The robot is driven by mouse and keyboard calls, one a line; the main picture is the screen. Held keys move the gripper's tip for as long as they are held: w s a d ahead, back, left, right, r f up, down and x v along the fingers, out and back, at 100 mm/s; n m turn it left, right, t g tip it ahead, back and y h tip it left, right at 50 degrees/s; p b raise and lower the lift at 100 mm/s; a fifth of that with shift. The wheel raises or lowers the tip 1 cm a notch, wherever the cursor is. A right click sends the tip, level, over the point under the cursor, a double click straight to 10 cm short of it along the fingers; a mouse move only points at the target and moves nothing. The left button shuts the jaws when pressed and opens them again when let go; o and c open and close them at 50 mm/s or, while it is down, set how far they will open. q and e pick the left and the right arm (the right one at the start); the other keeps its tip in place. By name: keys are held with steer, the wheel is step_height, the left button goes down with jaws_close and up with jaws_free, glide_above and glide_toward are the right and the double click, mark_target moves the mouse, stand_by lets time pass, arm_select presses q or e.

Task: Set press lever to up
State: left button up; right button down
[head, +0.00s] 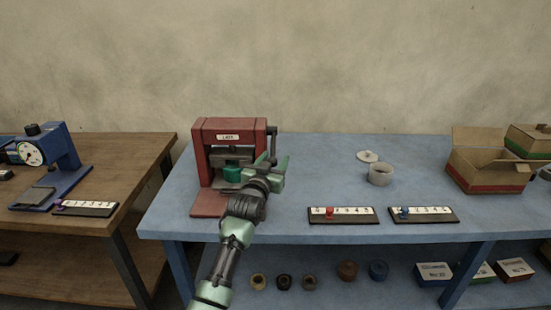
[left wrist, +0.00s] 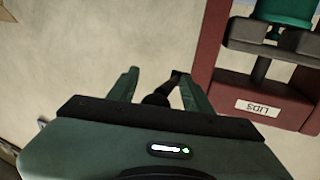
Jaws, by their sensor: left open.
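The red press (head: 245,135) with a "LIDS" label stands on the blue table; in the left wrist view its frame (left wrist: 222,80) is at the right, upside down. A dark lever (head: 273,146) is on the press's right side. In the head view it runs down from near the top toward my left gripper (head: 273,172). In the left wrist view the lever's dark end (left wrist: 157,95) lies between the open fingers of my left gripper (left wrist: 160,87), partly hidden by the gripper body. I cannot tell whether they touch. My right gripper is out of view.
A green piece (head: 232,174) sits inside the press. Two peg strips (head: 341,215) (head: 423,215), a pale round container (head: 380,175), its lid (head: 367,156) and an open carton (head: 487,170) are to the right. A blue press (head: 62,155) stands on the wooden table.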

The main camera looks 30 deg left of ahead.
arm_select(q)
steer(key=shift+w+a, duration=0.2)
steer(key=shift+w, duration=0.4)
jaws_close()
steer(key=shift+d+f, duration=0.15)
stand_by(0.9)
